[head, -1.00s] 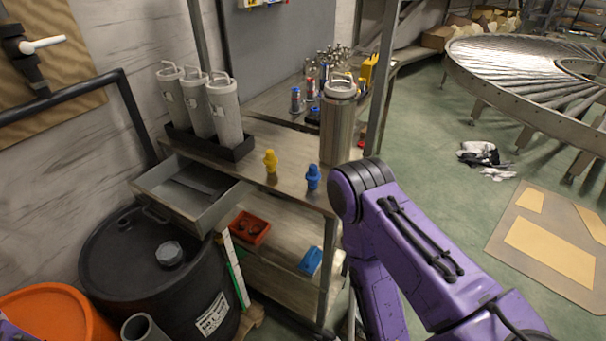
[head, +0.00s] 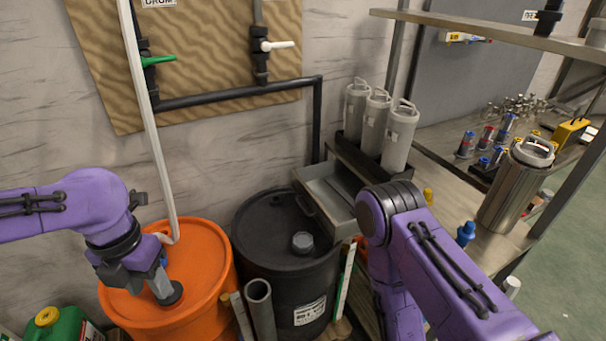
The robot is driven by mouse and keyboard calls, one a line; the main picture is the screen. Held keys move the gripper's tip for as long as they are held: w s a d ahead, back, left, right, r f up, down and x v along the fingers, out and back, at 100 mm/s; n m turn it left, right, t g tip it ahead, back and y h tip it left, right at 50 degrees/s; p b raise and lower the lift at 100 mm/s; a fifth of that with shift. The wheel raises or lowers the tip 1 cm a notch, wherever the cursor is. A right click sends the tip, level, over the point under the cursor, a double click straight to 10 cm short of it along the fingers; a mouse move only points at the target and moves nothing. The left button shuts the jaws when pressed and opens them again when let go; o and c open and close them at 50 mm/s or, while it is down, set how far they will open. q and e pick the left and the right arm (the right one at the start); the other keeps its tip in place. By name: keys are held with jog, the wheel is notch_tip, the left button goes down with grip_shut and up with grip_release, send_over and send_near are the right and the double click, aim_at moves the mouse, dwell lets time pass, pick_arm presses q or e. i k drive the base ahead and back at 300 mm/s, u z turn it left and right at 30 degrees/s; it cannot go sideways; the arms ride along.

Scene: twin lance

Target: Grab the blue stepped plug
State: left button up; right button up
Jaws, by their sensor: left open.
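The blue stepped plug (head: 465,232) stands upright on the metal bench top at the right, beside my right arm. A yellow plug (head: 428,195) stands to its left, partly hidden behind that arm. My left gripper (head: 165,290) is open and points down over the orange drum (head: 205,255) at the far left, well away from the blue plug. A dark round fitting on the drum lid shows at its fingertips; I cannot tell whether they touch. My right arm crosses the lower right, and its gripper is out of view.
A black drum (head: 285,235) stands beside the orange one. An open drawer (head: 325,205) juts from the bench near three grey canisters (head: 370,125). A steel canister (head: 515,190) stands right of the blue plug. A white pipe (head: 150,120) runs down to the orange drum.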

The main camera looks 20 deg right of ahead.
aim_at(466, 233)
jog(key=u, duration=0.25)
jog(key=i, duration=0.6)
jog(key=z, duration=2.95)
jog(key=i, duration=0.5)
jog(key=z, duration=0.05)
